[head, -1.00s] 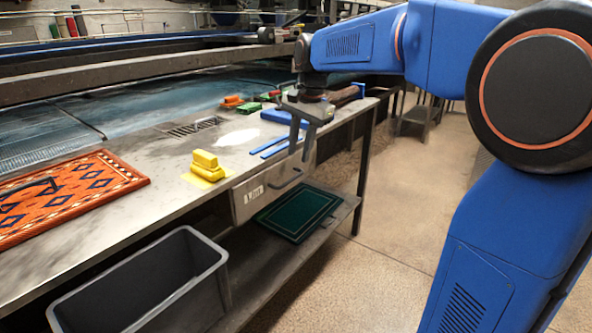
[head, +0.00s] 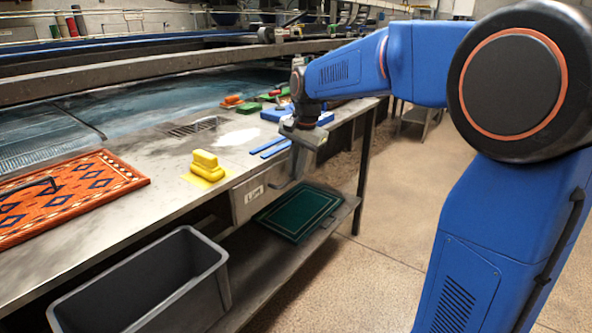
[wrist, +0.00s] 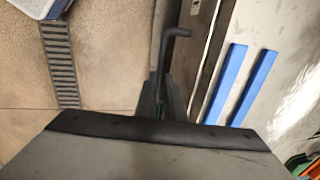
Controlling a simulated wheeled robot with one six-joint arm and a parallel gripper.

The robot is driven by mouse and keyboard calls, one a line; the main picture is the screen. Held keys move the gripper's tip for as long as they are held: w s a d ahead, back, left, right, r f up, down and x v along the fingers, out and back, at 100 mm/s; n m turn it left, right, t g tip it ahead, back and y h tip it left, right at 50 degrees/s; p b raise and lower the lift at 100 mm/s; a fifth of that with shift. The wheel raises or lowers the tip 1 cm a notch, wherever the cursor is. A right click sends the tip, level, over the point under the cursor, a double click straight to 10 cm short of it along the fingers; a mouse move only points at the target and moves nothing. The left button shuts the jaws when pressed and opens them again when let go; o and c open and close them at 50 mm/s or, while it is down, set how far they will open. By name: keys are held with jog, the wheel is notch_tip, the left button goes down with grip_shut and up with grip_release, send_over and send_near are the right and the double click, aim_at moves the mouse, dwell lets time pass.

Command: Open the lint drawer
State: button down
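The lint drawer (head: 249,203) is a grey metal box with a white label, hung under the table's front edge. It looks shut. Its dark bar handle (wrist: 166,48) shows in the wrist view, running up between or just beyond my fingertips and bending right at its far end. My gripper (head: 283,184) points down in front of the drawer, and its fingers cover the handle in the head view. In the wrist view the two dark fingers of my gripper (wrist: 160,93) are close together at the handle. I cannot tell whether they grip it.
A green mat (head: 300,212) lies on the lower shelf. A grey bin (head: 140,290) stands front left. The floor (head: 390,240) at right is clear.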

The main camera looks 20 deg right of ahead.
jog(key=shift+s, duration=0.1)
jog(key=s+d, duration=1.1)
jog(key=s, duration=0.4)
jog(key=shift+s+d, duration=0.25)
jog(key=shift+s, duration=0.1)
jog(key=c, duration=1.8)
grip_release()
jog(key=shift+c, duration=0.2)
notch_tip(320, 180, up, 17)
jog(key=s+d, duration=0.2)
jog(key=shift+s, duration=0.3)
jog(key=shift+a, duration=0.1)
